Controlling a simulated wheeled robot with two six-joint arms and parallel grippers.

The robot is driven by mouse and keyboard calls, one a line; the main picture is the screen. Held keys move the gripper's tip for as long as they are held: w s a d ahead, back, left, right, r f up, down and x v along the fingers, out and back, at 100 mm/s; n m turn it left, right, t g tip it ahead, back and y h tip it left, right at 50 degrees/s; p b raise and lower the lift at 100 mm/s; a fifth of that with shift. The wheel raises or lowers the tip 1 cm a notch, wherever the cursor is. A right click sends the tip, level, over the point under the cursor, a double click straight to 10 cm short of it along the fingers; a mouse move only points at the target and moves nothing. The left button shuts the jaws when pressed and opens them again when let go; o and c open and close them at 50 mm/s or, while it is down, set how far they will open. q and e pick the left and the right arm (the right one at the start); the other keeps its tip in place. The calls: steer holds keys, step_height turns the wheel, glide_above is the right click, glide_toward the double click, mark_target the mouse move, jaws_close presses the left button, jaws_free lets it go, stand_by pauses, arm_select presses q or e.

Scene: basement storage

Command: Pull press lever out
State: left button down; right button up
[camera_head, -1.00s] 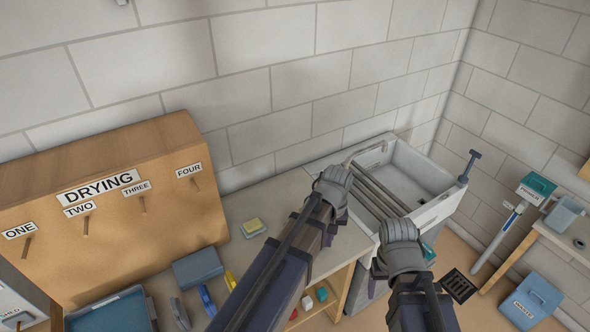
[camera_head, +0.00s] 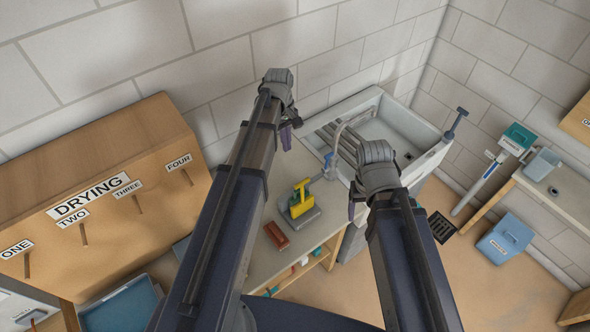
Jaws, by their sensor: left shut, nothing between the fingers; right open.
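A small yellow device (camera_head: 300,205) on a grey base stands upright on the counter. It looks like the press, and a short yellow arm at its top may be its lever. My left gripper (camera_head: 287,142) is shut and empty, above the counter and behind the yellow device. My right gripper (camera_head: 353,208) is open, to the right of the yellow device and apart from it. The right arm hides part of the sink front.
A red block (camera_head: 277,236) lies in front of the yellow device. The wooden DRYING board (camera_head: 100,190) stands at left. A blue bin (camera_head: 505,240) is on the floor at right, with open floor before it.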

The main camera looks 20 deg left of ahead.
arm_select(q)
steer(key=shift+f, duration=0.1)
steer(key=s+d+f+b, duration=0.3)
steer(key=d+f+b, duration=0.1)
steer(key=f+b, duration=0.6)
steer(key=shift+f, duration=0.15)
steer(key=shift+s, duration=0.1)
stand_by(0.3)
